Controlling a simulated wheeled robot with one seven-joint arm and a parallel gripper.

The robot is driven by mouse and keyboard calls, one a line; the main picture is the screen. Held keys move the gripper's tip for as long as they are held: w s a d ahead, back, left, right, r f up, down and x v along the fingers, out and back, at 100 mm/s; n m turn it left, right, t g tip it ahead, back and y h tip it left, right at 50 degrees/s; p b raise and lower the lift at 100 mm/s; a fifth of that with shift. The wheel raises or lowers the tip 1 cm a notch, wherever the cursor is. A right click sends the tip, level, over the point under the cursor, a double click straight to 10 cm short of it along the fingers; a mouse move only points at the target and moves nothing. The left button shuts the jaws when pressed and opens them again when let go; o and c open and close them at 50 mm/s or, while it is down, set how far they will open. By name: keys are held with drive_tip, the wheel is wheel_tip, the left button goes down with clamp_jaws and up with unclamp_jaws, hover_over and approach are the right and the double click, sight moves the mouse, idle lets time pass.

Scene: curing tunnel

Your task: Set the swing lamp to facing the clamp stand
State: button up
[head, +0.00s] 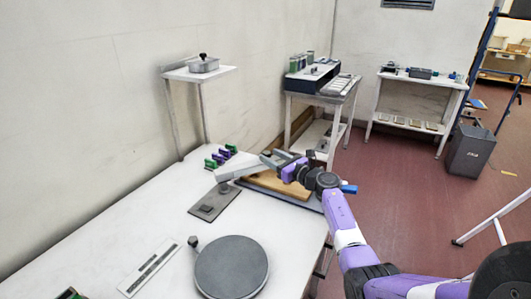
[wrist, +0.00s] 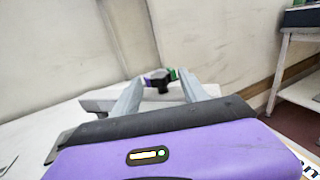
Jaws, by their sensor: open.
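A pale grey bar (head: 236,170), which looks like the swing lamp's arm, reaches over the far part of the white table. It also shows in the wrist view (wrist: 95,105), left of my fingers. Several green and purple clamps (head: 220,156), perhaps the clamp stand, are at the table's back edge beyond the bar. My gripper (head: 270,158) is open at the bar's right end; I cannot tell if it touches. In the wrist view a dark knob (wrist: 160,82) shows between the fingertips, with green and purple behind it.
A grey plate with a small block (head: 224,207) lies near the bar. A round dark disc (head: 231,268) and a white marked strip (head: 150,268) lie nearer. A wooden board (head: 262,186) is under my gripper. A wall shelf (head: 222,72) with a pot stands behind.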

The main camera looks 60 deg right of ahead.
drive_tip(key=shift+s+a, duration=0.25)
drive_tip(key=shift+s, duration=0.4)
